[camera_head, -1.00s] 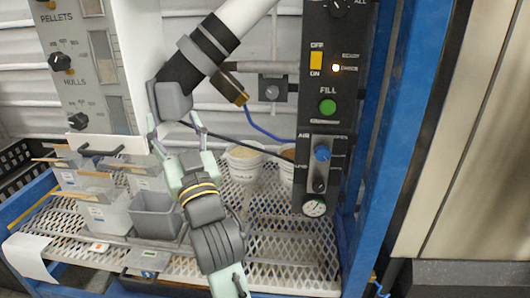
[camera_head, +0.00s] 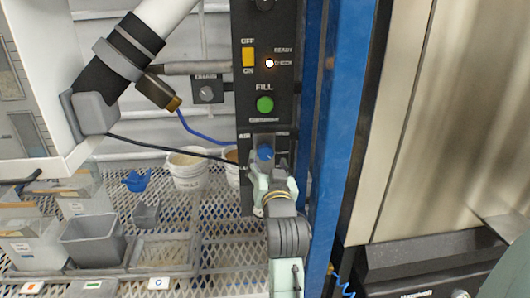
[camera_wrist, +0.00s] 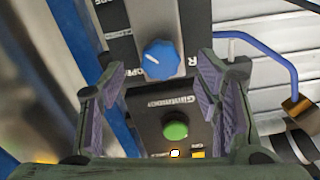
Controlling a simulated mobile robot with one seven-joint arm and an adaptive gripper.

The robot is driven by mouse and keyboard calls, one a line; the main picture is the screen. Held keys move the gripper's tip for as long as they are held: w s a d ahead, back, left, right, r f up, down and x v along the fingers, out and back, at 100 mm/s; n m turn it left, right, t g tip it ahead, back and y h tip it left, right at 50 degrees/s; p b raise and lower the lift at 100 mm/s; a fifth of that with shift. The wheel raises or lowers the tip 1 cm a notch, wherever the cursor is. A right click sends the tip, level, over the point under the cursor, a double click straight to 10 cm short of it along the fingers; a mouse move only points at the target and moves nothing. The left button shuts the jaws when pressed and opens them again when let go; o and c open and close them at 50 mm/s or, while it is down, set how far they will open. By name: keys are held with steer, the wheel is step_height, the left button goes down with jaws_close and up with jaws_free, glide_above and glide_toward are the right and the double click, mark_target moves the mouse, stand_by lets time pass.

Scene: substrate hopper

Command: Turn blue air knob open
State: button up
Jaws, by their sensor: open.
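The blue air knob (camera_head: 265,152) sits on a grey plate low on the black control panel (camera_head: 262,88), below the green FILL button (camera_head: 264,104). My gripper (camera_head: 268,172) is in front of the panel, just below the knob in the head view. In the wrist view my gripper (camera_wrist: 160,88) is open, with purple-grey pads on either side. The blue knob (camera_wrist: 160,60) shows between and beyond the pads, with nothing held. A white mark shows on the knob's face. I cannot tell the gap between the fingertips and the knob.
A blue upright post (camera_head: 340,130) stands close to the right of the panel. White buckets (camera_head: 187,168) and grey bins (camera_head: 93,240) stand on the mesh shelf at left. A blue hose (camera_head: 200,134) hangs left of the panel.

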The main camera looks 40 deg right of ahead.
mark_target(266, 155)
steer(key=x, duration=0.5)
steer(key=shift+w+p, duration=0.1)
steer(key=shift+p, duration=0.2)
steer(key=c, duration=1.2)
